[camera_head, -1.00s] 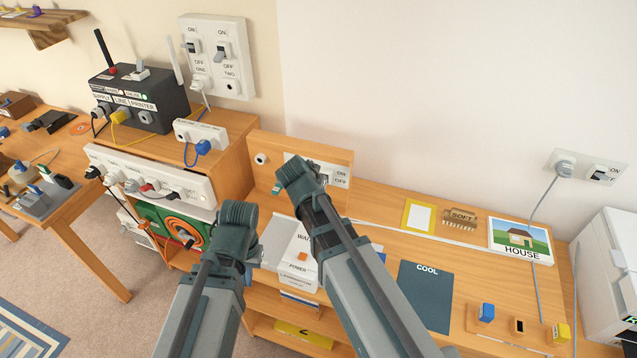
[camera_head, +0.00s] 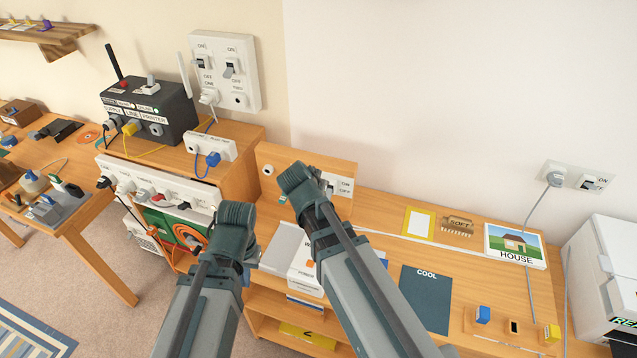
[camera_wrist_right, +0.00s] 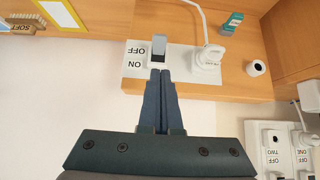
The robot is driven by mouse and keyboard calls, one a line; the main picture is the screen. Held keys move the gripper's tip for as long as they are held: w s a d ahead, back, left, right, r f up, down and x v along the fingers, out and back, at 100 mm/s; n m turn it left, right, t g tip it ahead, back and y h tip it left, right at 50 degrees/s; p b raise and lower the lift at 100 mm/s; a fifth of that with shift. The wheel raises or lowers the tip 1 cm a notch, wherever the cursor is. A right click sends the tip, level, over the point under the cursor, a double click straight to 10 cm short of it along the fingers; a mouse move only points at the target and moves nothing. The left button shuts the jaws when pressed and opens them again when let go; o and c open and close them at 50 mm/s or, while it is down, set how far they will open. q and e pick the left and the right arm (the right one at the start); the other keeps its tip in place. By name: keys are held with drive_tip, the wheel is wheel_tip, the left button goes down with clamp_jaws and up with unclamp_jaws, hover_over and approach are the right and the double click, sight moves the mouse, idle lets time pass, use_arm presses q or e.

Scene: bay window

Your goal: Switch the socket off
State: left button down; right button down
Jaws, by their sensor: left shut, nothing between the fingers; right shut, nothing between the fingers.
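The white socket plate (camera_head: 343,190) with ON and OFF labels is on an upright wooden panel (camera_head: 270,158) at the back of the desk. In the right wrist view the plate (camera_wrist_right: 182,83) appears upside down, with a grey switch lever (camera_wrist_right: 158,45) and a white plug (camera_wrist_right: 208,57) in it. My right gripper (camera_wrist_right: 161,73) is shut and empty, its tips right by the switch; I cannot tell whether they touch. The lever's exact setting is unclear. My left gripper (camera_head: 248,250) is shut, lower left of the socket, its fingertips mostly hidden.
Another socket (camera_head: 576,177) is on the right wall. A house picture (camera_head: 514,245), a dark COOL sheet (camera_head: 425,298) and a white printer (camera_head: 607,270) are at right.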

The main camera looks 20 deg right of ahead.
drive_tip(key=s+f+p+v, duration=0.1)
drive_tip(key=p+v, duration=0.2)
drive_tip(key=v, duration=0.4)
drive_tip(key=shift+s+a+r+p, duration=0.2)
drive_tip(key=shift+s+a+p, duration=0.1)
drive_tip(key=s+a+f+n+g+y, duration=0.1)
drive_tip(key=s+a+f+n+g, duration=0.2)
drive_tip(key=s, duration=0.4)
drive_tip(key=s+a+f+n+g+y, duration=0.2)
drive_tip(key=s+a+f+n+g, duration=0.1)
drive_tip(key=s+n, duration=0.4)
drive_tip(key=shift+a+f+n+g+b, duration=0.2)
drive_tip(key=shift+a+n+g+b, duration=0.15)
drive_tip(key=shift+a+g, duration=0.45)
drive_tip(key=shift+s+a, duration=0.15)
drive_tip(key=shift+a, duration=0.05)
